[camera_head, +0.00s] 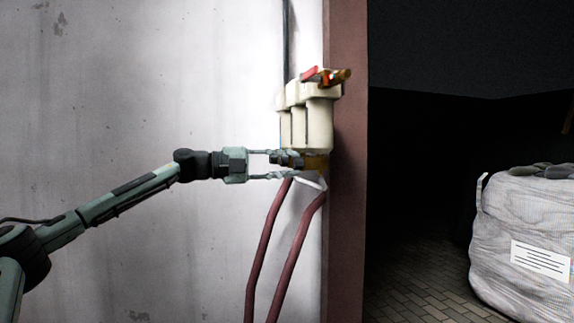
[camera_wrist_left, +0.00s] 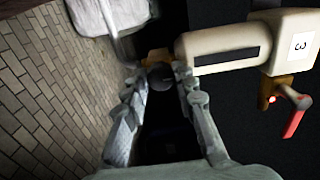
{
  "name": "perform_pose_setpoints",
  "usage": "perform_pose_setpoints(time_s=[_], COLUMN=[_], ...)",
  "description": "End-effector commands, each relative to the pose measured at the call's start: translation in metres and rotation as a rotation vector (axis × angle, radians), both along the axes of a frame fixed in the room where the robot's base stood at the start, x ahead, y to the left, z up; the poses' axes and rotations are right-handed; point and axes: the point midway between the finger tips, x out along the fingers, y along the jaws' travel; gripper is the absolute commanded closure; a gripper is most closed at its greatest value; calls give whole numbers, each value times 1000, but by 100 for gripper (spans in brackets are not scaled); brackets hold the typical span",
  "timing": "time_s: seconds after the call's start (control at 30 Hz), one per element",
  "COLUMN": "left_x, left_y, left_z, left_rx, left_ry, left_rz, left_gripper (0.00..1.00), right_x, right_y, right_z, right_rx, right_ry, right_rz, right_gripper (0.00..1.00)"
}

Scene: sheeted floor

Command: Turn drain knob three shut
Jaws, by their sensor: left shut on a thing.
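A cream unit with several upright cylinders (camera_head: 307,122) is fixed on the wall by the brown post. In the left wrist view its cylinder (camera_wrist_left: 225,45) has a dark window strip, and the head carries a label "3" (camera_wrist_left: 299,46). A dark round knob (camera_wrist_left: 161,77), drain knob three, sits by the brass fitting (camera_wrist_left: 156,57) at the cylinder's lower end. My left gripper (camera_head: 298,166) reaches in level from the left below the cylinders. Its fingers (camera_wrist_left: 157,84) are shut on the knob, one on each side. The knob's marks and turn angle cannot be read.
A red lever (camera_head: 311,73) and brass fitting (camera_head: 338,77) are on top of the unit. Two dark red hoses (camera_head: 262,245) hang below my gripper. A brown post (camera_head: 346,220) stands beside it. A pale sack (camera_head: 520,230) stands on the brick floor (camera_head: 425,285) at right.

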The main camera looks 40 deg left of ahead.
Motion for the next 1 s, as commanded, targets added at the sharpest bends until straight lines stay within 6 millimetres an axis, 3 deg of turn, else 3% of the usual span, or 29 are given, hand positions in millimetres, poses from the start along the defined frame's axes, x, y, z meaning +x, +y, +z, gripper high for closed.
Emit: perform_pose_setpoints(time_s=[0.1, 0.13, 0.27, 0.67, 1.0], left_x=[0, 0, 0, 0, 0], left_y=[0, 0, 0, 0, -1], left_z=[0, 0, 0, 3, 32], left_rx=[-1, -1, 0, 0, -4], left_ry=[0, 0, 0, -6, -14], left_rz=[0, 0, 0, -2, -2], left_gripper=[100, 70, 54, 52, 52], right_x=[0, 0, -1, -2, -2], right_y=[0, 0, 0, -1, -1], right_z=[0, 0, 0, -1, 0], right_rx=[0, 0, 0, -4, -2], right_ry=[1, 1, 2, 7, 5], right_rz=[0, 0, 0, 1, 0], right_gripper=[60, 60, 60, 60, 60])
